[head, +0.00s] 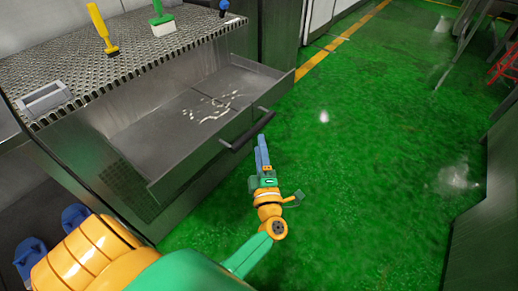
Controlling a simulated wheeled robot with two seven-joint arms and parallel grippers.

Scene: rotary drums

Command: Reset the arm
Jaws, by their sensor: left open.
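My left arm, in orange and green, comes in from the bottom left of the head view. My left gripper (262,143), with blue fingers and a green body, is open and appears empty. It is over the green floor, just right of the front of a pulled-out steel tray (150,132). The fingertips show just below and right of the tray's dark handle (248,130); whether they touch it I cannot tell. My right gripper is not in view.
Pale bits (216,108) lie in the tray. Above it, a perforated steel top (70,72) holds a yellow-handled tool (103,28), a green-handled brush (161,20) and a grey box (45,98). Green floor (380,120) is open to the right. Metal steps (468,30) stand far right.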

